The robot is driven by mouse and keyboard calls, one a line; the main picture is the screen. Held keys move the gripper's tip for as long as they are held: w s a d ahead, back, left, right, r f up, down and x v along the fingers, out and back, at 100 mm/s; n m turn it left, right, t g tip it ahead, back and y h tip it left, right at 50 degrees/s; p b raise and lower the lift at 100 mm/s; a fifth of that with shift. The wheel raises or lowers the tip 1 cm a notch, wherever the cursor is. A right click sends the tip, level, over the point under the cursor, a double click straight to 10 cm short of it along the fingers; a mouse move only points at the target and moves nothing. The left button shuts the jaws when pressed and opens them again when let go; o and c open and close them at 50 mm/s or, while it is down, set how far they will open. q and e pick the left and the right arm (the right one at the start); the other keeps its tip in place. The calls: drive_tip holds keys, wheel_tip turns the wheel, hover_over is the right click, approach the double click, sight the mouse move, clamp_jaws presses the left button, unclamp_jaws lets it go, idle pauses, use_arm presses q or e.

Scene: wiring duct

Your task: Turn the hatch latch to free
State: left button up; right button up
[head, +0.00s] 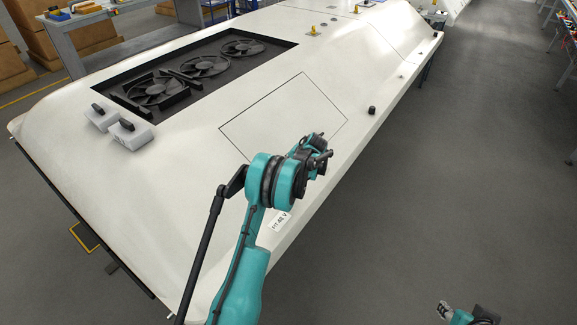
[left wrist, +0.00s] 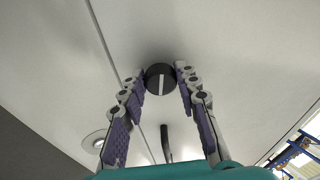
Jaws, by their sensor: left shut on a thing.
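The latch is a round black knob (left wrist: 160,76) with a white line across its face, in the middle of the left wrist view. The white line runs nearly upright in that view. My left gripper (left wrist: 161,73) has a finger on each side of the knob and is shut on it. In the head view my left gripper (head: 320,152) is at the near right corner of the hatch panel (head: 285,108), and it hides the latch there. The hatch panel lies flush in the white housing. Only a small part of my right gripper (head: 466,313) shows at the bottom right edge.
The white housing (head: 190,165) holds a recess with black fans (head: 205,66). Two grey switch boxes (head: 130,132) stand at its left. A small black knob (head: 372,110) stands right of the hatch. A dark peg (left wrist: 165,140) shows near my fingers. The floor on the right is clear.

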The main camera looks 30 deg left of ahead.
use_arm(q)
drive_tip(key=shift+n+y, duration=0.3)
drive_tip(key=shift+n, duration=0.7)
drive_tip(key=o, duration=1.2)
drive_tip(key=shift+c, duration=0.2)
drive_tip(key=v, duration=1.2)
